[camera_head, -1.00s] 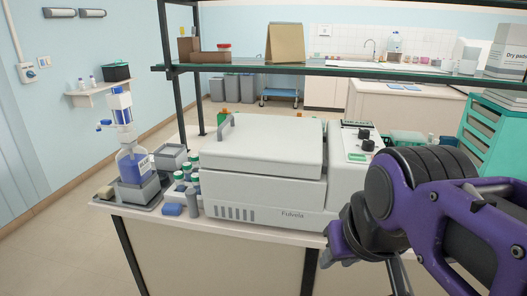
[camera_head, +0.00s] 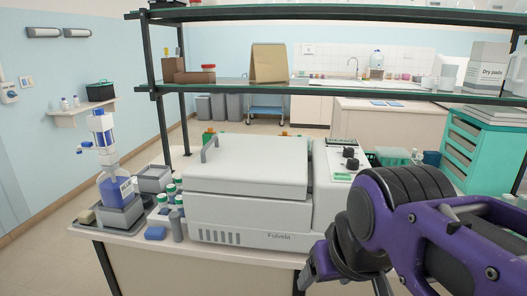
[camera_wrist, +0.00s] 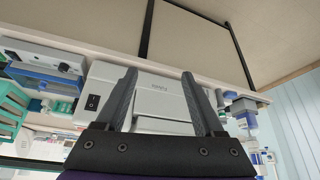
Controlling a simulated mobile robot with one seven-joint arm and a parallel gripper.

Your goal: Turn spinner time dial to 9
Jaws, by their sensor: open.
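The spinner (camera_head: 247,190) is a white box with a grey lid handle, shut, on the bench. Its control panel is on the right side, with two black dials (camera_head: 350,158) and a small green display; the panel markings are too small to read. In the wrist view the spinner (camera_wrist: 158,100) appears upside down, with its front face and a black switch showing; the dials are not visible there. My gripper (camera_wrist: 158,75) is open and empty, its fingers spread before the spinner's front. In the head view my gripper (camera_head: 312,265) is low at right, in front of the bench, apart from the dials.
A glass shelf (camera_head: 330,90) on dark posts spans above the spinner. Bottles with green caps (camera_head: 170,195), a blue block and a dispenser bottle (camera_head: 115,188) stand left of it. A teal drawer unit (camera_head: 470,150) stands at right. The floor at left is clear.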

